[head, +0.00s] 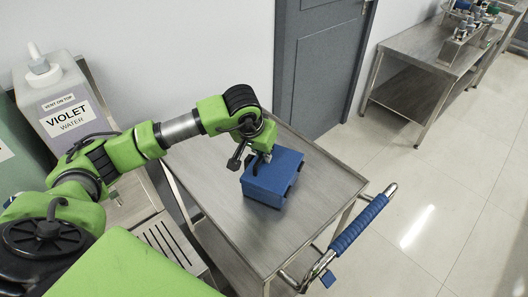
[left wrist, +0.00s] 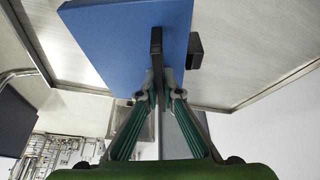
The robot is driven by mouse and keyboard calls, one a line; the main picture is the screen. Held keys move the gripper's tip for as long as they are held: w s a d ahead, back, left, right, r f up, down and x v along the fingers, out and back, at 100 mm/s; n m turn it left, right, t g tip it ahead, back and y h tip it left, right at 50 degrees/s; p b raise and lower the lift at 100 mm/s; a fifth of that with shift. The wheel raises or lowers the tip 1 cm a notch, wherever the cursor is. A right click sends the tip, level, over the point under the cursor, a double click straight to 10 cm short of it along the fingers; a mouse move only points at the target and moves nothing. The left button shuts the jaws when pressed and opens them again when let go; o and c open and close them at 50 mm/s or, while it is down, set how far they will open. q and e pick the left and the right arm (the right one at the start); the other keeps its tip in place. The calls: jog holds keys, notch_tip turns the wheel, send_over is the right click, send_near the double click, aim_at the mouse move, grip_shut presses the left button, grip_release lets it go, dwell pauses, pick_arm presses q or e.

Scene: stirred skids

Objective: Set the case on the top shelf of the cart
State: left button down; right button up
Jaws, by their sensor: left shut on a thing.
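The case (head: 278,180) is a blue box with dark fittings. It is over the middle of the cart's metal top shelf (head: 240,228); I cannot tell whether it rests there or hangs just above. My left gripper (head: 262,156) is shut on the case at its upper left side. In the left wrist view the fingers of my left gripper (left wrist: 160,85) close on a dark handle-like bar at the edge of the case (left wrist: 120,35). Part of the case is hidden by the gripper. My right gripper is not in view.
The cart has a blue-gripped push handle (head: 358,225) at its right end. A grey door (head: 325,60) is behind it. A bin labelled violet water (head: 65,105) stands at the left. A steel bench (head: 430,50) stands at the back right. The shelf around the case is bare.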

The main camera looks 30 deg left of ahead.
pick_arm(q)
jog(key=c, duration=2.2)
grip_release()
jog(key=shift+r, duration=0.1)
jog(key=b+v, duration=0.1)
jog(key=v, duration=1.1)
jog(key=shift+s+b, duration=0.1)
jog(key=shift+b, duration=0.25)
